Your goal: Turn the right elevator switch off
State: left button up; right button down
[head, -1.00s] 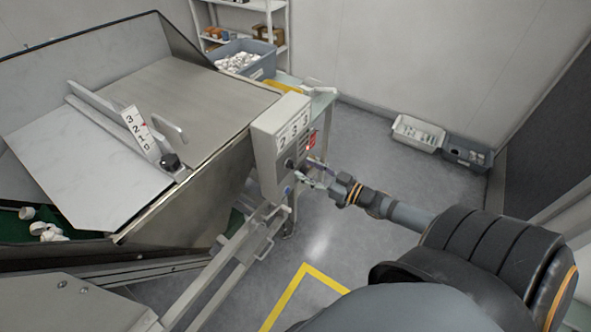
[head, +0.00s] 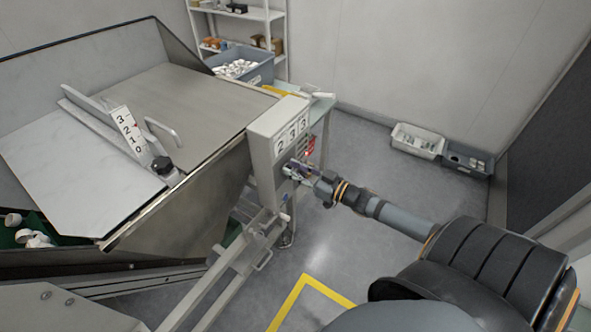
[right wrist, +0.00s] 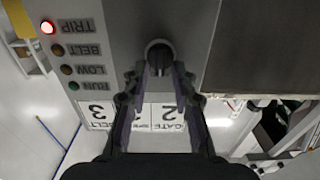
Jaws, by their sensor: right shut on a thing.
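The grey control box (head: 262,165) stands at the right edge of the hopper. In the right wrist view its face (right wrist: 110,60) appears upside down. A round dark switch knob (right wrist: 159,54) sits on that face, and its pointer position is hard to read. My right gripper (head: 291,170) is at the box front and hides the knob in the head view. In the right wrist view its fingertips (right wrist: 160,72) are on either side of the knob, shut on it. My left gripper is not in view.
The TRIP lamp (right wrist: 47,27) glows red; the BELT, LOW and RUN lamps look dim. A steel hopper (head: 200,75) stands left of the box. A blue-grey bin (head: 262,71) of white parts is behind. Floor bins (head: 417,141) stand by the wall.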

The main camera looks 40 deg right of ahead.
jog(key=shift+s+a+f+n+p, duration=0.15)
jog(key=shift+n+p, duration=0.5)
jog(key=shift+n, duration=0.85)
jog(key=shift+a+n+p, duration=0.15)
jog(key=shift+n+p, duration=0.5)
jog(key=shift+n, duration=0.85)
jog(key=shift+s+a+f+n+p, duration=0.15)
jog(key=shift+n+p, duration=0.5)
jog(key=shift+n, duration=0.85)
jog(key=c, duration=1.1)
grip_release()
jog(key=shift+w, duration=0.1)
jog(key=v, duration=1.2)
